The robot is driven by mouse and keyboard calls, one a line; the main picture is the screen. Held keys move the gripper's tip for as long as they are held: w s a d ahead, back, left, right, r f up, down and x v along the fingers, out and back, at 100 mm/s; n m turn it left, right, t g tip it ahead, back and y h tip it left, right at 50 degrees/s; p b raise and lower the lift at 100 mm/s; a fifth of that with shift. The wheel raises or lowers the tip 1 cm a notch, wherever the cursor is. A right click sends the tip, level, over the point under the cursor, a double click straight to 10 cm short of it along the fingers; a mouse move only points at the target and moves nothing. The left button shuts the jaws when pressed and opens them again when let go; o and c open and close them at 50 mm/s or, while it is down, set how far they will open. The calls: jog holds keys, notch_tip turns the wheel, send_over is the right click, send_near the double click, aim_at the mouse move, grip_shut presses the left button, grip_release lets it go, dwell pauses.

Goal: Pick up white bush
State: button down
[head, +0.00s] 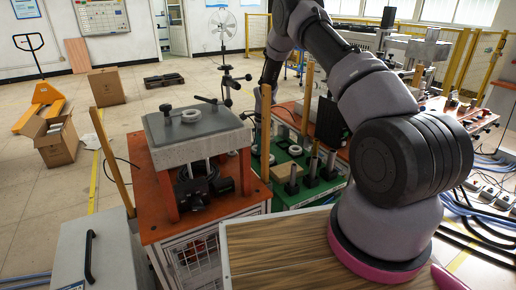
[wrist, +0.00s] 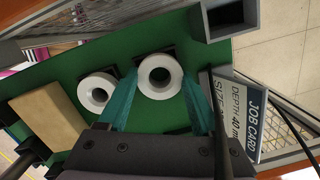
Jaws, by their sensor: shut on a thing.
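In the wrist view, my gripper (wrist: 159,82) has its two teal fingers on either side of a white bush (wrist: 160,89), a thick ring with a round hole. The fingers are shut on its sides. The bush is over a dark square on the green board (wrist: 55,82); I cannot tell whether it touches the board. A second white bush (wrist: 96,92) lies just left of the left finger. In the head view, white bushes (head: 295,150) show on the green board, and another white ring (head: 191,116) lies on the grey plate. My gripper's fingertips are not clear there.
A tan block (wrist: 48,112) lies left of the bushes. A grey square holder (wrist: 227,20) stands at upper right, and a job card (wrist: 243,115) is close to the right finger. Dark upright posts (head: 312,165) and a wooden stick (head: 265,125) stand near the arm.

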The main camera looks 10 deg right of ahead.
notch_tip(320, 180, up, 35)
jog(key=shift+r, duration=0.2)
dwell(0.8)
